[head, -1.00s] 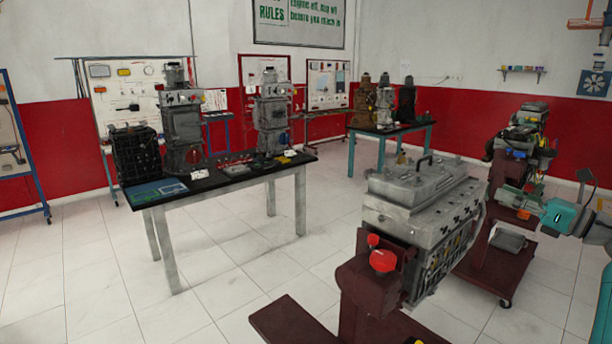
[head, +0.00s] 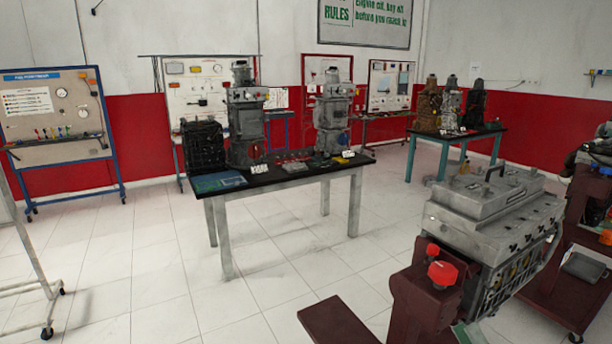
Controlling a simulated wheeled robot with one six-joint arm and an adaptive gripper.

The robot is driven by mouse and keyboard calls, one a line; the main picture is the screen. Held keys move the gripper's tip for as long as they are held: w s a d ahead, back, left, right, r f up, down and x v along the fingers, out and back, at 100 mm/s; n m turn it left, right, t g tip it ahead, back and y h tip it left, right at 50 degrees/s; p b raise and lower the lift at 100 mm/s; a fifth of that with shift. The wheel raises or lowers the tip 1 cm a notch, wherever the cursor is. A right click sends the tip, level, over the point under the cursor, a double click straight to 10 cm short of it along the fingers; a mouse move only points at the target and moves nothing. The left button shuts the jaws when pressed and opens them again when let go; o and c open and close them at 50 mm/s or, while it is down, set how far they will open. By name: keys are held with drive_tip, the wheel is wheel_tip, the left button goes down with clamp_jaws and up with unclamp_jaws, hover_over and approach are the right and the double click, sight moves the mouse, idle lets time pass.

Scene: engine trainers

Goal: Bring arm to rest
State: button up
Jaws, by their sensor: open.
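My gripper is not in view in the head view, and no part of my arm can be made out with certainty. Nothing held by the gripper can be seen. The nearest large thing is a grey engine block (head: 495,215) on a dark red stand (head: 425,300) with red knobs, at the lower right.
A black-topped table (head: 285,180) with engine parts stands in the middle. A second table (head: 455,140) with engines is behind it. A blue-framed display board (head: 60,115) is at the left, with a wheeled white frame (head: 30,290) nearer. Tiled floor (head: 150,260) is clear at the lower left.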

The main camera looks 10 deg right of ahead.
drive_tip(key=s+a+f+m+t+h, duration=0.1)
drive_tip(key=s+a+f+m+h, duration=0.45)
drive_tip(key=s+a+m, duration=0.3)
drive_tip(key=s+a+f+m+g+h, duration=0.1)
drive_tip(key=s+a+f+m+g, duration=0.2)
drive_tip(key=s+m, duration=0.3)
drive_tip(key=s+a+f+m+g+h, duration=0.1)
drive_tip(key=s+m, duration=0.5)
drive_tip(key=s, duration=0.6)
drive_tip(key=s+a+f+m+g+h, duration=0.2)
drive_tip(key=s+a+f+m+g, duration=0.2)
drive_tip(key=s, duration=0.6)
wheel_tip(320, 180, down, 2)
drive_tip(key=shift+a+f+m+g, duration=0.25)
drive_tip(key=shift+a+m+g, duration=0.1)
drive_tip(key=shift+m+g, duration=0.6)
drive_tip(key=shift+s+d, duration=0.1)
